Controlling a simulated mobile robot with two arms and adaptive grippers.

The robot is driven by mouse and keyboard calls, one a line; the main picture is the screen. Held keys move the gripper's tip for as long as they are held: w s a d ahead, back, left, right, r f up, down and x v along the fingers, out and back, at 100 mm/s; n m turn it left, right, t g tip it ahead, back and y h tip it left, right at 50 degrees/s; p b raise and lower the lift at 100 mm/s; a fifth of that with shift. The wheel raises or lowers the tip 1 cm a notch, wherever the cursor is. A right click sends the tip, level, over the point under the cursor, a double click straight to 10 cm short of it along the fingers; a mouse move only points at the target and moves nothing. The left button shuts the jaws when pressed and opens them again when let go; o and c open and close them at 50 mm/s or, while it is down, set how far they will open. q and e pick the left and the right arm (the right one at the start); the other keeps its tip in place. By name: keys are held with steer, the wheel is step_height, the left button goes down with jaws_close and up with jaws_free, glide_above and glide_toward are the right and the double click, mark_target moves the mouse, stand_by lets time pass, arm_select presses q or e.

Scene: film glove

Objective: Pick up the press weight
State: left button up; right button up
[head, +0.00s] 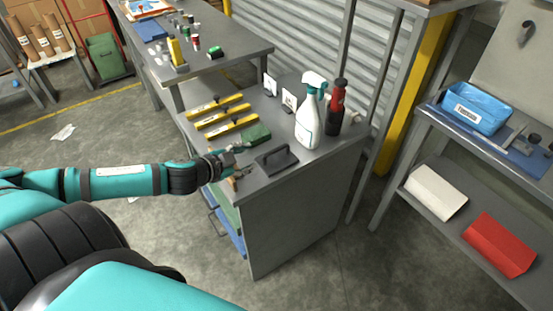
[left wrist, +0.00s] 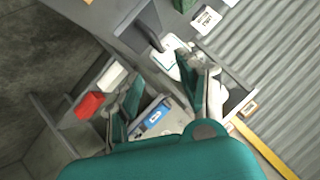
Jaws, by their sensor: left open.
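The press weight (head: 275,160), a dark grey flat block with a bar handle on top, sits near the front edge of the grey bench. It seems to show in the left wrist view (left wrist: 146,28) as a dark shape near the top, beyond the fingers. My left gripper (head: 232,167) is just left of the weight in the head view, apart from its handle. Its two teal fingers (left wrist: 157,92) are spread and nothing is between them. My right gripper is in neither view.
A white spray bottle (head: 310,115) and a red-and-black bottle (head: 336,108) stand behind the weight. A green brush-like item (head: 252,134) and yellow bars (head: 225,117) lie to its left. A shelf unit with a blue bin (head: 477,107) stands at right.

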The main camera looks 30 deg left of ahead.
mark_target(275, 150)
arm_select(q)
steer(key=p+x, duration=0.1)
steer(key=x, duration=1)
steer(key=shift+w+f, duration=0.1)
steer(key=shift+w, duration=0.1)
steer(key=x, duration=0.4)
steer(key=shift+d+p, duration=0.3)
steer(key=shift+p, duration=0.1)
steer(key=shift+w+f, duration=0.4)
steer(key=shift+s, duration=0.1)
steer(key=shift+c, duration=0.6)
jaws_close()
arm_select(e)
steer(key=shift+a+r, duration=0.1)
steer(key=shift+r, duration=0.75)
arm_select(q)
steer(key=shift+r, duration=0.1)
